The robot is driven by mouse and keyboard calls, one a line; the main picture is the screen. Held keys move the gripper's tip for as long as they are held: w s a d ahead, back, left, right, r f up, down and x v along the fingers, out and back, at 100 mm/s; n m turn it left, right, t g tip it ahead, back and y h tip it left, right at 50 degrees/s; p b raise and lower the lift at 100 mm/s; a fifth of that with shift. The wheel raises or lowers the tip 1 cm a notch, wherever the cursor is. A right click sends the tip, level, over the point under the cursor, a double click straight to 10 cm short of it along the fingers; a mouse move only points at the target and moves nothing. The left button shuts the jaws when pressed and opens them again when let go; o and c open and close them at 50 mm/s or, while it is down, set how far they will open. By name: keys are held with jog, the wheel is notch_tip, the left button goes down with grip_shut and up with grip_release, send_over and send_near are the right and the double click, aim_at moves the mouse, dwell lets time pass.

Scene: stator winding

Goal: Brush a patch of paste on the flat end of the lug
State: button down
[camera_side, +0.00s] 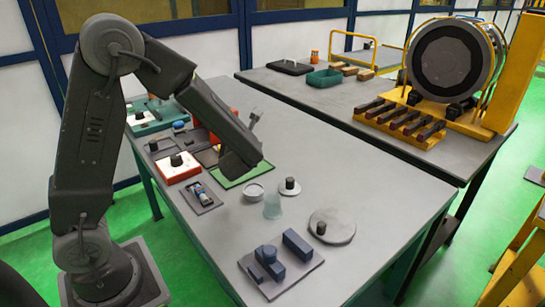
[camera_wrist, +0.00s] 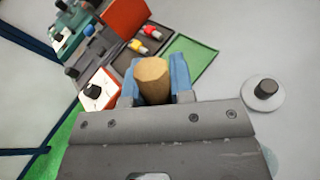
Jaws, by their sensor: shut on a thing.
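In the wrist view my gripper (camera_wrist: 154,88) has its two blue fingers shut on a wooden handle (camera_wrist: 152,70), seen nearly end on. The handle's far end and any bristles are hidden. In the side view the end of my arm hangs over the table by a green mat (camera_side: 238,175), and the fingers are hidden there. I cannot pick out the lug or any paste for sure. A plate (camera_side: 300,279) with dark blue blocks (camera_side: 298,245) stands at the near edge of the table, well away from my arm.
A round disc (camera_side: 341,229) with a black knob, a small knobbed disc (camera_side: 290,187), a white dish (camera_side: 253,192) and a clear cup (camera_side: 272,207) stand on the table. A red box (camera_side: 179,169) and other trays crowd the left. The table's right side is clear.

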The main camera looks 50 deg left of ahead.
jog(key=s+a+n+g+y, duration=0.6)
jog(key=s+a+n+g, duration=0.5)
jog(key=s+n+g, duration=0.2)
jog(key=shift+w+d+f, duration=0.1)
jog(key=shift+f, duration=2.25)
jog(key=shift+f, duration=0.65)
jog(key=shift+w, duration=0.2)
jog(key=shift+s, duration=0.35)
jog(key=shift+w, duration=0.3)
dwell(0.3)
jog(key=shift+s, duration=0.3)
jog(key=shift+w, duration=0.35)
